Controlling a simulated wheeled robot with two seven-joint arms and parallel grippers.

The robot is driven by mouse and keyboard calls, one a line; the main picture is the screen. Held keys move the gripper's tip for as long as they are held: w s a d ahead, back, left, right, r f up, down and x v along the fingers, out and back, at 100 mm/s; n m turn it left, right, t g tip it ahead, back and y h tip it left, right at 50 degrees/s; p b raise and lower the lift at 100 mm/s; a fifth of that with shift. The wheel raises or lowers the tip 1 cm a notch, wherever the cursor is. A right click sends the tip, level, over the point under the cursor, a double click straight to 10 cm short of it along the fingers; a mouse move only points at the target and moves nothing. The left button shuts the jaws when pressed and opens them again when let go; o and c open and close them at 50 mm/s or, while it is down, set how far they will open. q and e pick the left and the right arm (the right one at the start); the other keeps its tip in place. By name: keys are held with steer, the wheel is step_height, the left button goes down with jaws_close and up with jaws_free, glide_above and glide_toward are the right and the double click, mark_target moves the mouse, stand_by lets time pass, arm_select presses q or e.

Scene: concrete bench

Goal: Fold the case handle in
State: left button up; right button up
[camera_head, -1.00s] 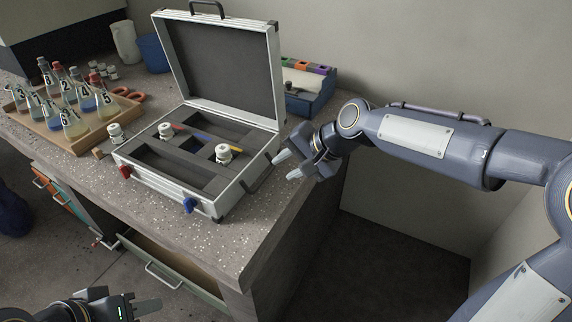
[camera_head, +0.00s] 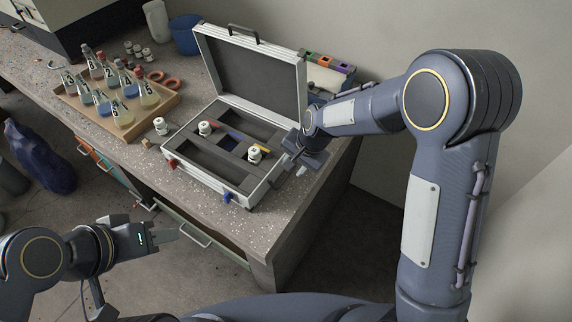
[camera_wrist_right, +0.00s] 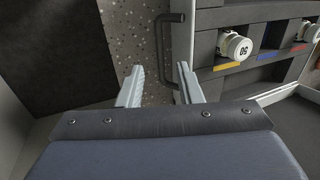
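The open silver case (camera_head: 219,172) stands on the bench with its lid (camera_head: 252,73) up. A dark side handle (camera_wrist_right: 168,50) sticks out from the case's side wall in the right wrist view. In the head view my right gripper mostly hides it. My right gripper (camera_head: 297,170) is beside the case's right side. In the wrist view its two fingers (camera_wrist_right: 158,78) are apart and empty, with the handle just beyond and between their tips. My left gripper (camera_head: 166,237) hangs in front of the bench, away from the case; its finger gap is not clear.
White-capped jars (camera_head: 254,154) sit in and beside the case. A wooden tray (camera_head: 127,133) of flasks stands to the left. A blue organizer box (camera_head: 322,82) is behind the case. An open drawer (camera_head: 200,236) juts from the bench front. Another handle (camera_head: 243,32) tops the lid.

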mark_target(285, 179)
steer(key=x, duration=0.7)
steer(key=shift+w+f, duration=0.1)
steer(key=shift+f, duration=0.1)
steer(key=shift+c, duration=0.2)
jaws_close()
